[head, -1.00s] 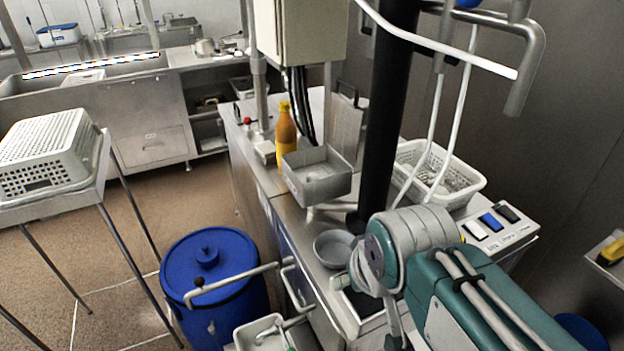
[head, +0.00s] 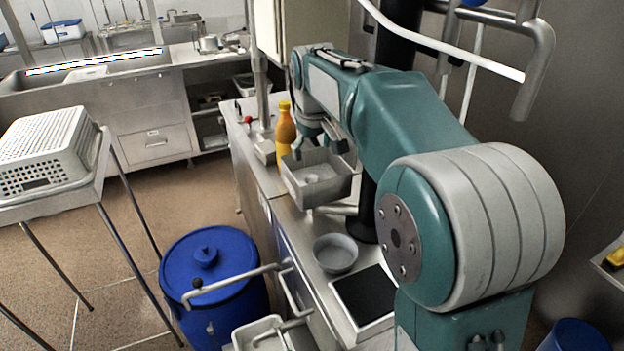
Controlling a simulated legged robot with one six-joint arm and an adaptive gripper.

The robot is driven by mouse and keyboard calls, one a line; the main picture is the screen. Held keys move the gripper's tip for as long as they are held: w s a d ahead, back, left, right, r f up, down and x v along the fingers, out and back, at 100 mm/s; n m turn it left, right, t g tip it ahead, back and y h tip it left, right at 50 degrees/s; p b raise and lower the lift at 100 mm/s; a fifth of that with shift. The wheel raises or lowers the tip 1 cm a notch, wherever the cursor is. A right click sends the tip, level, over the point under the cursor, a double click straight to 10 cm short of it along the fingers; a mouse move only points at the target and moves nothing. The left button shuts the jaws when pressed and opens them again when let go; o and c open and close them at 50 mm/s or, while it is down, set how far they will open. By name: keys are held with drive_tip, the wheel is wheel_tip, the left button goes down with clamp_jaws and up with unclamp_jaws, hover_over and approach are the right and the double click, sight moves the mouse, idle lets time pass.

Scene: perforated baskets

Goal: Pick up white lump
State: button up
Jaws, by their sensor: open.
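A square metal tray (head: 330,192) sits on the steel counter, mid-picture. A small pale patch (head: 312,178) shows on its floor; it may be the white lump, but it is too small to tell. My gripper (head: 318,150) hangs from my teal arm, fingers down and apart, above the back of the tray. It looks empty and touches nothing that I can make out.
An orange bottle (head: 285,127) stands just left of my gripper. A grey bowl (head: 336,253) and a dark flat panel (head: 364,296) lie nearer on the counter. A blue barrel (head: 213,285) stands on the floor. A white perforated basket (head: 45,150) rests on the left stand.

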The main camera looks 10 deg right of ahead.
sight(312, 177)
drive_tip(key=x, duration=1.1)
drive_tip(key=shift+w+r, duration=0.1)
drive_tip(key=shift+w, duration=0.1)
drive_tip(key=c, duration=1.2)
